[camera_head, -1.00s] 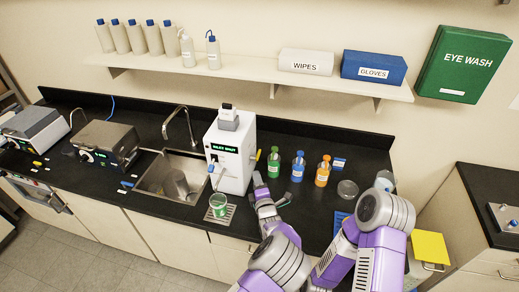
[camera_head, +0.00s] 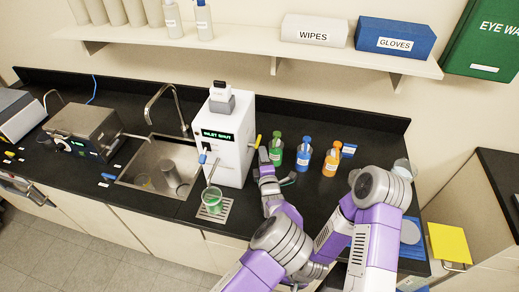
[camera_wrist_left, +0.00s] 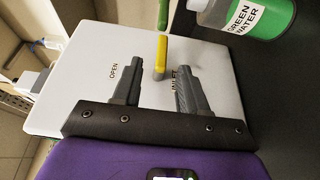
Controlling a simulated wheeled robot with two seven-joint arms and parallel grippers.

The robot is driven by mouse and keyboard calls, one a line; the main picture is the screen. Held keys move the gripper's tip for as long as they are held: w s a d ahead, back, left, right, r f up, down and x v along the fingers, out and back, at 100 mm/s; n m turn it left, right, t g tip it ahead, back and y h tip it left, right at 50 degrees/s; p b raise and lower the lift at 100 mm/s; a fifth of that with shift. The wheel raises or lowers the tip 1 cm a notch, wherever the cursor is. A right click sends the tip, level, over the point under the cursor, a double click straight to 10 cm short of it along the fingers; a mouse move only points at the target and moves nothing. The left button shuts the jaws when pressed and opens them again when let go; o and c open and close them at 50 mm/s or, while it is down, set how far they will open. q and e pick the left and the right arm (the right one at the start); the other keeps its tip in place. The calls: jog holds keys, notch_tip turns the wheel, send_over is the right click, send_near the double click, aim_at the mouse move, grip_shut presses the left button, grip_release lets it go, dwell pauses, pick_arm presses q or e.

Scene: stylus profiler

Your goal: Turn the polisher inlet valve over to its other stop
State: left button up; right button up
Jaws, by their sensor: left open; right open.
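The polisher (camera_head: 225,150) is a white box on the bench, and its display reads INLET SHUT. Its inlet valve lever (camera_head: 257,141) is yellow and sticks out at the right side. My left gripper (camera_head: 264,156) is at that side, close to the lever. In the left wrist view, the yellow lever (camera_wrist_left: 161,55) shows between the two open fingers of my left gripper (camera_wrist_left: 159,67), with gaps on both sides. An OPEN label (camera_wrist_left: 113,72) lies left of it. An INLET label is partly covered by the right finger. My right gripper's fingers cannot be made out behind my arms.
Green (camera_head: 276,151), blue (camera_head: 303,158) and orange (camera_head: 330,162) bottles stand right of the polisher. The green bottle (camera_wrist_left: 245,15) is near the fingers in the left wrist view. A green cup (camera_head: 212,200) sits under the spout, and the sink (camera_head: 150,180) is at left.

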pick_arm(q)
jog(key=w, duration=0.7)
jog(key=shift+w+a+f, duration=0.2)
jog(key=shift+w+a, duration=0.05)
jog(key=shift+a, duration=0.05)
grip_shut()
